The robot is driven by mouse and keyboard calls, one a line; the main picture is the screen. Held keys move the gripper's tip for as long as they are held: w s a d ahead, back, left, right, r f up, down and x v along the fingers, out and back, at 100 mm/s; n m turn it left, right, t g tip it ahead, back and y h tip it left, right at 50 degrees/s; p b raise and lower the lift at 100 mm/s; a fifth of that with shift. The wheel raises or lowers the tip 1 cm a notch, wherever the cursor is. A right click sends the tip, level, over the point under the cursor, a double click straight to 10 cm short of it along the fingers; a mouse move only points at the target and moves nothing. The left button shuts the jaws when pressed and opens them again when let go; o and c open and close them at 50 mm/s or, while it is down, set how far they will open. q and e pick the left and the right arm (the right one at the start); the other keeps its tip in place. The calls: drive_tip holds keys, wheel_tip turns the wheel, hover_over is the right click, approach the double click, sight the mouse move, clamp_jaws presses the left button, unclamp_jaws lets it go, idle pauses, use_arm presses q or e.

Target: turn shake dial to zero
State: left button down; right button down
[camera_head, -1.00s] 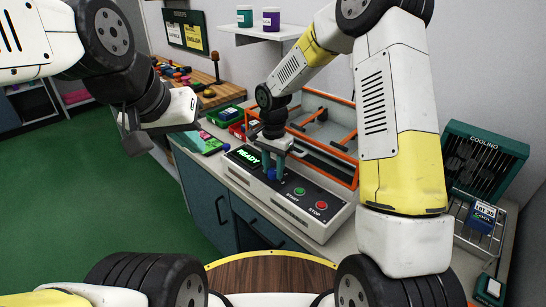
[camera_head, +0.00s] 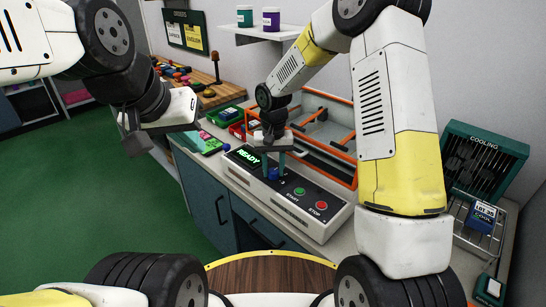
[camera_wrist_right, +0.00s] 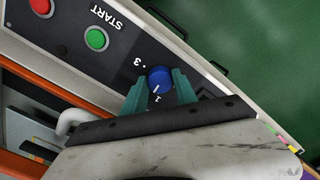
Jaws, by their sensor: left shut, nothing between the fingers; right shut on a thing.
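The blue shake dial (camera_wrist_right: 160,79) is on the dark control panel in the right wrist view, with a white pointer line near a printed 1 and a 3 beside it. My right gripper (camera_wrist_right: 158,92) has its green fingers on both sides of the dial, closed on it. In the head view the dial (camera_head: 274,174) shows below the right gripper (camera_head: 273,163), partly hidden. The panel's display (camera_head: 248,155) reads READY. My left gripper (camera_head: 135,133) is at the upper left, away from the panel; its fingers are shut and empty.
A green START button (camera_head: 299,191) and a red STOP button (camera_head: 321,205) sit right of the dial. An orange-framed open rack (camera_head: 340,148) stands behind the panel. A cooling unit (camera_head: 482,160) is at the right. Green floor is clear at left.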

idle(0.5)
drive_tip(key=c, duration=1)
unclamp_jaws()
drive_tip(key=shift+o, duration=0.2)
drive_tip(key=shift+d, duration=0.1)
